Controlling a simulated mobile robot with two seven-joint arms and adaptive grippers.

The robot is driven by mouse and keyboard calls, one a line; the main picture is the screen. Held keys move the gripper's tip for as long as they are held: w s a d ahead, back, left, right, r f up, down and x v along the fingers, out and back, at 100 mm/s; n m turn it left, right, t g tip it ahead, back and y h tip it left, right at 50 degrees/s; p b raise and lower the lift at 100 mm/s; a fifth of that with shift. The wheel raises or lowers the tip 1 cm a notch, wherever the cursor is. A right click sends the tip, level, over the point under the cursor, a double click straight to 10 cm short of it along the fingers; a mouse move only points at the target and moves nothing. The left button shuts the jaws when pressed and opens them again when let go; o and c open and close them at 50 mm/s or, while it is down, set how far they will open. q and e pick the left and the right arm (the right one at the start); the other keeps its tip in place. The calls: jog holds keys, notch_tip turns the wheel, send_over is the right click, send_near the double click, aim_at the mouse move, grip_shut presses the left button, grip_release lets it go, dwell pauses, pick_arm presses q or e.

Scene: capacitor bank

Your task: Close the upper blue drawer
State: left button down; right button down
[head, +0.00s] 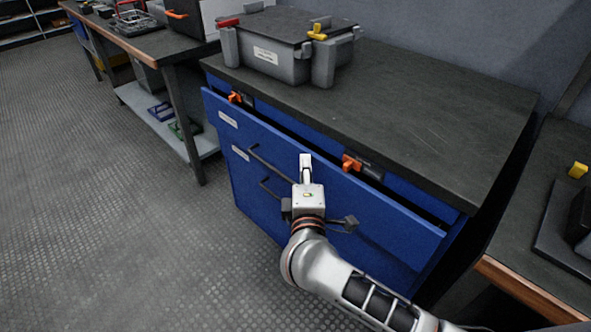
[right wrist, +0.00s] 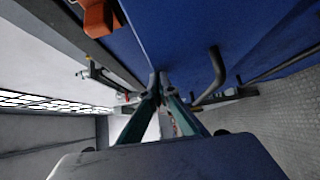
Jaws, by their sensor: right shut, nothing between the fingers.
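The blue cabinet's upper drawer (head: 275,146) stands a little way open, with a dark gap between its front and the worktop. Its long dark handle (head: 272,167) is partly hidden behind my right gripper. My right gripper (head: 305,158) is shut and empty at the upper drawer's front, near its top edge. In the right wrist view the fingertips (right wrist: 158,76) meet close to the blue front, beside the dark handle (right wrist: 213,75); I cannot tell whether they touch the front. The lower drawer's handle (head: 268,186) shows below. My left gripper is not in view.
Orange latches (head: 350,162) sit along the opening under the worktop (head: 420,110). A grey case (head: 280,50) stands on the worktop. Another bench (head: 575,220) is at the right, and a long bench (head: 150,40) at the back left. The floor at left is clear.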

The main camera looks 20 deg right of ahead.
jog(key=shift+d+r, duration=0.3)
